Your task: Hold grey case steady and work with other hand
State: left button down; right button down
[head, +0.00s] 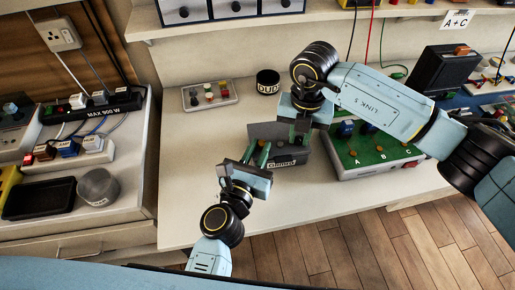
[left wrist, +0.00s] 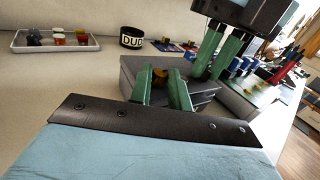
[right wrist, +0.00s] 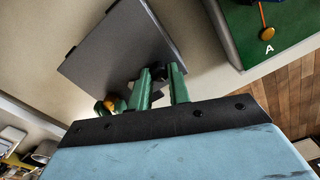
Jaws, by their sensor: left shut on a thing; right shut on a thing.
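The grey case (head: 290,155) is a dark grey box with a light label on its front, standing on the table. It also shows in the left wrist view (left wrist: 200,92) and the right wrist view (right wrist: 105,55). My left gripper (head: 259,157) is at the case's left front, its green fingers shut on an orange knob (left wrist: 160,76); the knob also shows in the right wrist view (right wrist: 109,105). My right gripper (head: 301,125) comes from above and is shut on a dark part at the case's edge. The fingers hide the exact contact.
A green board (head: 367,150) marked A, B, C stands close right of the case. Behind are a grey tray of coloured parts (head: 209,96) and a black DUD cup (head: 268,82). A side counter at left holds a power strip (head: 92,105) and a grey cup (head: 98,187). The table's left front is clear.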

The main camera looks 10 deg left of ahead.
dwell(0.4)
pick_arm(q)
jog(key=c, duration=1.3)
grip_release()
